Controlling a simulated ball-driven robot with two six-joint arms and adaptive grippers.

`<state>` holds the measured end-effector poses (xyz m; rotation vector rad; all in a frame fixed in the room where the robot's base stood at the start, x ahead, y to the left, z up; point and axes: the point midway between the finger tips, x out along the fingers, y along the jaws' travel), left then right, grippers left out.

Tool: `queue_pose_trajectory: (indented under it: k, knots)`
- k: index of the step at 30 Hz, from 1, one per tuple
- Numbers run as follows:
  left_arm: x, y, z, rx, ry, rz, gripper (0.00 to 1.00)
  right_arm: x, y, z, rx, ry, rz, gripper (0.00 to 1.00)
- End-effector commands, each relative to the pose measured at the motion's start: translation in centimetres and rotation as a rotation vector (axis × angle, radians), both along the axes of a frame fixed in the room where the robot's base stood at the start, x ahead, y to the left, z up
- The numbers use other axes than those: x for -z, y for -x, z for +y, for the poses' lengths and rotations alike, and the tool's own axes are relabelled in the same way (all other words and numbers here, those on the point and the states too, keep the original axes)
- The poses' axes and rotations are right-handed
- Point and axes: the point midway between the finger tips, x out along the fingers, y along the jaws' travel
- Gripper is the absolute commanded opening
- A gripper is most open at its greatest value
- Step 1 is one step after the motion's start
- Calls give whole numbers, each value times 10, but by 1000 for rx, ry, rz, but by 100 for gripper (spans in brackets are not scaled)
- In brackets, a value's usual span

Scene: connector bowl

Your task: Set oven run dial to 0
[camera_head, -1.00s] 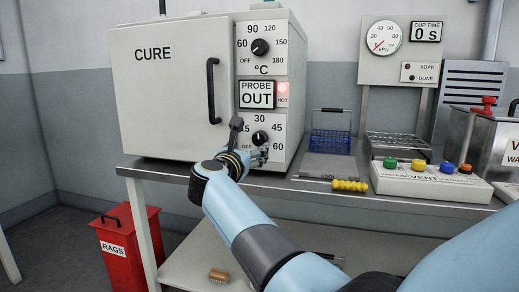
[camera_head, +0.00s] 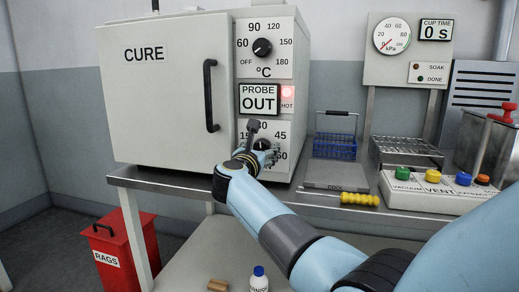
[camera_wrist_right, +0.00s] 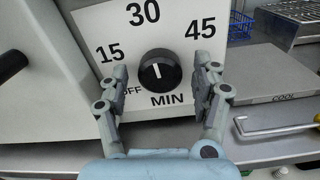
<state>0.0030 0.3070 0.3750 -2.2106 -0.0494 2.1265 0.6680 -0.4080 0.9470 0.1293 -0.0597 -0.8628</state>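The oven (camera_head: 165,90), labelled CURE, stands on the bench with its door shut. Its lower dial (camera_wrist_right: 158,70), marked OFF, 15, 30, 45 and MIN, is black; its white line stands nearly upright, roughly toward 30. In the head view my right gripper (camera_head: 266,154) partly hides this dial and the marks around it. In the right wrist view the gripper (camera_wrist_right: 161,78) is open, with one finger on each side of the dial and gaps visible between fingers and knob. My left gripper is out of view.
The upper temperature dial (camera_head: 262,47) and the PROBE OUT display (camera_head: 259,99) with a lit HOT lamp (camera_head: 287,93) are above. The black door handle (camera_head: 211,96) juts out left of my gripper. A yellow-handled tool (camera_head: 360,199) and grey COOL plate (camera_head: 337,175) lie to the right.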

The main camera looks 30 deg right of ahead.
Motion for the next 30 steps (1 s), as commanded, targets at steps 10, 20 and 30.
queue_pose_trajectory:
  k: [10,20,30]
  knots:
    - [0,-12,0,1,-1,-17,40,0,0,0,0,0,0,17]
    - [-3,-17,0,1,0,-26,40,-1,0,0,0,23,27,12]
    - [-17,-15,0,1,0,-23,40,-3,-1,1,0,163,191,12]
